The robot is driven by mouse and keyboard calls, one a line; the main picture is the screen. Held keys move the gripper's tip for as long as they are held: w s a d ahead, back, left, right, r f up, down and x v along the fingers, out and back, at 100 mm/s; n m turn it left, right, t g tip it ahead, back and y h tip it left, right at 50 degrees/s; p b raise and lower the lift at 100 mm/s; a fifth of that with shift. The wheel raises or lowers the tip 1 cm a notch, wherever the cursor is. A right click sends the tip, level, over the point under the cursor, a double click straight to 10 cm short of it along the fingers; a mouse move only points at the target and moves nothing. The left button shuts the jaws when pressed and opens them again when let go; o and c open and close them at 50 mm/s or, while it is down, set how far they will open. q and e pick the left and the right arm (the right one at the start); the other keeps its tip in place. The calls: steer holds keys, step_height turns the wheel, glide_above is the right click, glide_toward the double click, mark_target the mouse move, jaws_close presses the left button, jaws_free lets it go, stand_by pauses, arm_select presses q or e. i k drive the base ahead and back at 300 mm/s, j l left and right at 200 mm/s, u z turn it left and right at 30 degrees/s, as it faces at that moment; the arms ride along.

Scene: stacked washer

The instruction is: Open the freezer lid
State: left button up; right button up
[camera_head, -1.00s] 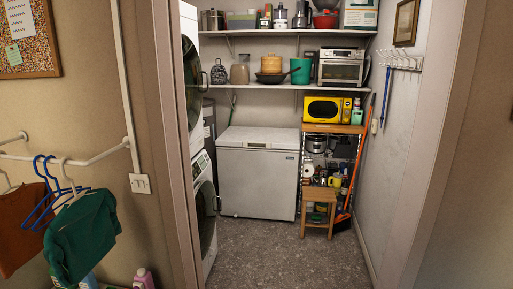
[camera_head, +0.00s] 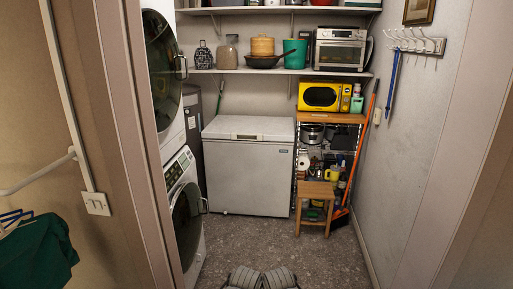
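The white chest freezer (camera_head: 248,174) stands against the back wall of the small utility room. Its lid (camera_head: 249,128) is flat and shut, with a small dark handle or latch mark at the middle of its front edge. Two grey ribbed shapes at the bottom edge appear to be my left gripper (camera_head: 243,279) and my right gripper (camera_head: 281,279), side by side above the floor. They are cut off by the frame, so their fingers are hidden. Both are well short of the freezer and apart from it.
The stacked washer (camera_head: 187,210) and dryer stand left of the freezer. A wooden stool (camera_head: 316,195), a shelf rack with a yellow microwave (camera_head: 319,97) and a broom stand right. A loaded shelf (camera_head: 270,71) hangs above the freezer. The doorway frames both sides; the floor (camera_head: 280,245) between is clear.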

mark_target(223, 127)
steer(key=i, duration=1.85)
steer(key=i+u, duration=0.15)
steer(key=i, duration=0.45)
steer(key=i+l+u, duration=0.2)
steer(key=i, duration=0.4)
steer(key=i+l+u, duration=0.15)
steer(key=i, duration=0.45)
steer(key=i+l+u, duration=0.35)
steer(key=i+u, duration=0.15)
steer(key=i, duration=0.15)
